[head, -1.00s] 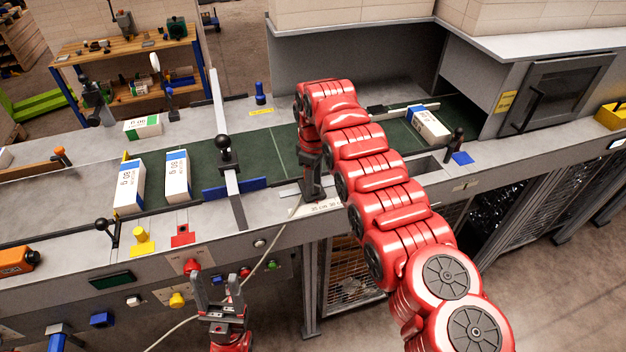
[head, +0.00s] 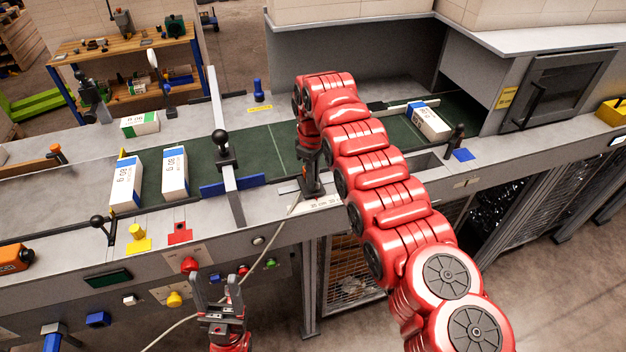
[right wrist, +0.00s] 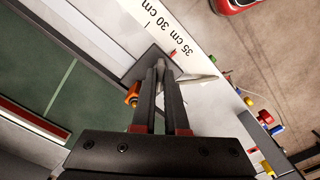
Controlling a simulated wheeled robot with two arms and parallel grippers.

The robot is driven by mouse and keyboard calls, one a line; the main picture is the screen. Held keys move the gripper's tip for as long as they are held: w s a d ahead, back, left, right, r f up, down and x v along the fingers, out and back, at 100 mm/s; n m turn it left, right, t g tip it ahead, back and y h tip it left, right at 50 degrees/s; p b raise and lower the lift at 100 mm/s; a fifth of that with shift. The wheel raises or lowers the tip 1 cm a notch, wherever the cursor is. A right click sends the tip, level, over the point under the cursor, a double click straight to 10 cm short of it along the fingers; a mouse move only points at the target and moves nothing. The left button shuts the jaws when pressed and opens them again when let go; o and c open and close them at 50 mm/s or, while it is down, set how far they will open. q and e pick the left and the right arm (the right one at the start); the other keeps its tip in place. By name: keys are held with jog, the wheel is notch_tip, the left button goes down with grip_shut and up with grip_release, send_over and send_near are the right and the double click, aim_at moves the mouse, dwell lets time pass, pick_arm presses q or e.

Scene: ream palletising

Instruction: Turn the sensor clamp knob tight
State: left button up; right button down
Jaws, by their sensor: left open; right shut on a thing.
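My right gripper (head: 311,192) points down at the front edge of the conveyor, beside the printed centimetre scale (head: 324,202). In the right wrist view its fingers (right wrist: 160,72) are shut close together on something small. The clamp knob itself is hidden by the fingers, so I cannot tell its angle. An orange part (right wrist: 132,95) shows just left of the fingers; I cannot tell whether they touch it. A pale cable (head: 272,252) runs up to this spot. My left gripper (head: 218,285) is open and empty, low in front of the machine's front panel.
Two blue-and-white reams (head: 175,172) lie on the green belt at left, and another (head: 428,122) at right. A black-knobbed lever (head: 222,140) stands over a blue bar (head: 232,187). A red button (head: 189,265) is near my left gripper.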

jog(key=shift+f+m+b, duration=0.15)
jog(key=shift+m+b, duration=0.9)
jog(key=shift+m, duration=0.15)
jog(key=m, duration=0.2)
jog(key=shift+m+b, duration=0.3)
jog(key=shift+m, duration=0.1)
jog(key=m, duration=0.5)
jog(key=shift+r, duration=0.2)
jog(key=m, duration=0.6)
jog(key=shift+m, duration=0.4)
jog(key=c, duration=0.9)
grip_release()
jog(key=shift+c, duration=0.2)
